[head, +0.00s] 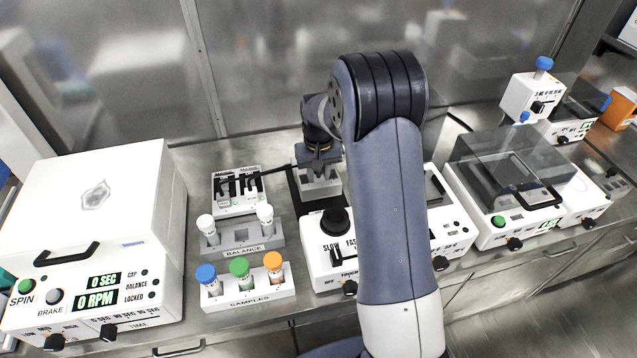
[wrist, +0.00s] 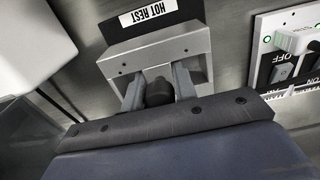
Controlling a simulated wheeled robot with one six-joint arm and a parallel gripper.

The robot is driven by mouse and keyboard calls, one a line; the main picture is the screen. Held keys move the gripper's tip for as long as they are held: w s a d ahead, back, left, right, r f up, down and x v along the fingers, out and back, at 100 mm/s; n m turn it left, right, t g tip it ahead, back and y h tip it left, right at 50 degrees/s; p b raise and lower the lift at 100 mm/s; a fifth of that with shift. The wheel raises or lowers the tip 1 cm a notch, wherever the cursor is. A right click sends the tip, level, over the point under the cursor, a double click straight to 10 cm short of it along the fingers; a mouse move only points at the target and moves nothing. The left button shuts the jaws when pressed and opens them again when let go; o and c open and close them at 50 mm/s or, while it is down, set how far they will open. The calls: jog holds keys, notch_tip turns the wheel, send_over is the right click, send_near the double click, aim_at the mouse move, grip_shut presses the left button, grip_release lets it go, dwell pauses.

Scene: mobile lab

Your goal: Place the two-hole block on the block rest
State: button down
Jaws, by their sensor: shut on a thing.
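My gripper (head: 320,160) points down at the back of the bench, partly hidden by my arm. It is shut on the two-hole block (head: 320,184), a light grey block. In the wrist view the block (wrist: 155,52) lies ahead of my fingers (wrist: 158,92), which close on either side of a dark knob at its near side. The block rest, a black plate labelled HOT REST (wrist: 118,36), shows beyond and beside the block. In the head view the black plate (head: 297,197) shows under the block's left side. I cannot tell whether the block touches it.
A mixer (head: 318,268) with a black cup stands in front. Left are a small switch box (head: 238,208), a BALANCE rack (head: 240,250), a SAMPLES rack (head: 250,300) with capped tubes and a white centrifuge (head: 100,200). A clear-lidded device (head: 480,215) stands right. A metal wall is behind.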

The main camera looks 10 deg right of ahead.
aim_at(319, 177)
jog(key=shift+f, duration=1.7)
jog(key=shift+f, duration=0.1)
jog(key=c, duration=1.1)
grip_release()
notch_tip(319, 177, up, 12)
jog(key=shift+r, duration=0.1)
